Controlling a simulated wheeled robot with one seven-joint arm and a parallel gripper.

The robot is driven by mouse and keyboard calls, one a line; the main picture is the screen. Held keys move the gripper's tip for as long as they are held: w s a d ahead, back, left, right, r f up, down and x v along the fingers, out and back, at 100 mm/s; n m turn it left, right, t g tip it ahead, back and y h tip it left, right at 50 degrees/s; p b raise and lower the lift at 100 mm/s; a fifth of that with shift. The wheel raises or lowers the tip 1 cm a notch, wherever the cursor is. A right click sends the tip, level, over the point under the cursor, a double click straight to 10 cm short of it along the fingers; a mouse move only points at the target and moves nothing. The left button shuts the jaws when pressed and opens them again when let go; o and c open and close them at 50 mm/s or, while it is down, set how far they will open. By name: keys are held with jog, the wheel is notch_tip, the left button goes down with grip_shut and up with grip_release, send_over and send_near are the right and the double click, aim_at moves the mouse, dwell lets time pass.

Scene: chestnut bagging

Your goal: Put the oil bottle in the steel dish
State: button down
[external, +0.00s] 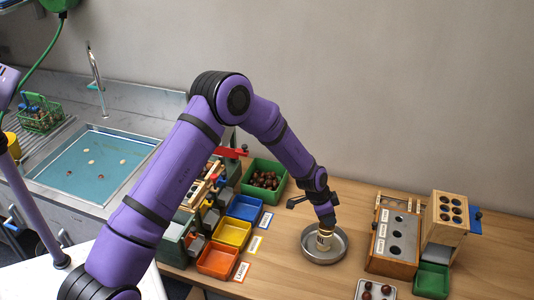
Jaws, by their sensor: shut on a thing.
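The steel dish (342,253) is a round, shallow metal dish on the wooden table, right of centre in the external view. My gripper (325,228) points down over the dish and is shut on the oil bottle (323,241), a small bottle with a pale label. The bottle is upright and appears inside the dish's rim. I cannot tell whether its base touches the dish floor. The fingers partly hide the bottle's top.
Orange (218,262), yellow (232,234) and blue (245,208) trays stand left of the dish. A green crate of chestnuts (264,180) is behind. A wooden box with holes (393,238) stands to the right. A white tray (362,291) is in front.

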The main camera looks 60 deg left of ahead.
jog(key=shift+f, duration=0.1)
jog(key=c, duration=0.7)
grip_release()
jog(key=v, duration=1.2)
jog(key=s+d+r+y, duration=0.1)
jog(key=s+d+r, duration=0.45)
jog(key=r, duration=0.35)
jog(key=s+d+r+n, duration=0.1)
jog(key=s+d+r, duration=0.45)
jog(key=r, duration=0.25)
jog(key=s+d+r+y, duration=0.1)
jog(key=s+d+r, duration=0.4)
jog(key=r, duration=0.4)
jog(key=s+d+r+n, duration=0.1)
jog(key=s+d+r, duration=0.1)
jog(key=s, duration=1.1)
jog(key=s+d+r+n+t, duration=0.1)
jog(key=s+d+r+n, duration=0.1)
jog(key=s, duration=1.1)
jog(key=shift+d+r, duration=0.65)
jog(key=shift+r, duration=0.3)
